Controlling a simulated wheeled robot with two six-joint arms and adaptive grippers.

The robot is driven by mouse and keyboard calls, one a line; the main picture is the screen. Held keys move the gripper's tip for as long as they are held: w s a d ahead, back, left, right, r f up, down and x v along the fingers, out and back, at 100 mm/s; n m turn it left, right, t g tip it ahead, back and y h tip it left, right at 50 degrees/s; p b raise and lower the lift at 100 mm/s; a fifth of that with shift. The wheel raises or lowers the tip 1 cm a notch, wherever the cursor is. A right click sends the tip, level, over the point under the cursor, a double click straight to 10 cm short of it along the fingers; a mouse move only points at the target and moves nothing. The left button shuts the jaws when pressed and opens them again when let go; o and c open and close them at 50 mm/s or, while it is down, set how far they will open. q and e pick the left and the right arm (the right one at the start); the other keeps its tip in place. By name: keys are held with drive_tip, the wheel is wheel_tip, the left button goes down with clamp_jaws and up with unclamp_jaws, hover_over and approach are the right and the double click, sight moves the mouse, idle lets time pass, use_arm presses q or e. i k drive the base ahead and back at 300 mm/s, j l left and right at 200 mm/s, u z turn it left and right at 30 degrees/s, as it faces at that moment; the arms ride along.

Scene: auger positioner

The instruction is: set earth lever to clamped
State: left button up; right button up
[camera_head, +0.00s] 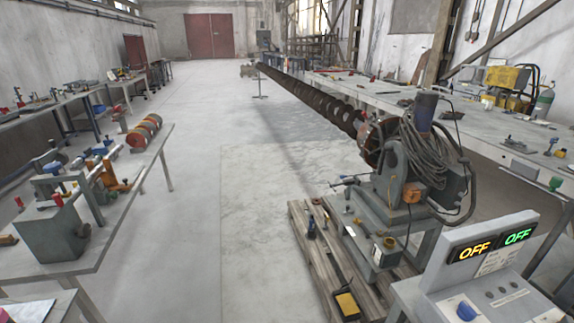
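The positioner machine (392,187) stands on a wooden pallet at the right, with coiled cables hung on its side. A long dark auger (310,93) runs from its chuck toward the back of the hall. A thin rod-like part (345,182) sticks out to the left of the machine. I cannot tell whether this is the earth lever, and no lever marked as earth or clamped can be made out. Neither of my grippers is in view.
A grey control console (445,285) at the front right carries yellow and green "OFF" displays (474,248) and a blue knob (466,311). Tools lie on the pallet (318,262). Cluttered benches (120,200) line the left. The middle floor (220,220) is clear.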

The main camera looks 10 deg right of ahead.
sight(348, 207)
drive_tip(key=i+j+z, duration=0.2)
drive_tip(key=i+z, duration=0.25)
drive_tip(key=i, duration=0.25)
drive_tip(key=i+j+z, duration=0.45)
drive_tip(key=i, duration=0.25)
drive_tip(key=i+j+z, duration=0.45)
drive_tip(key=i+j, duration=0.15)
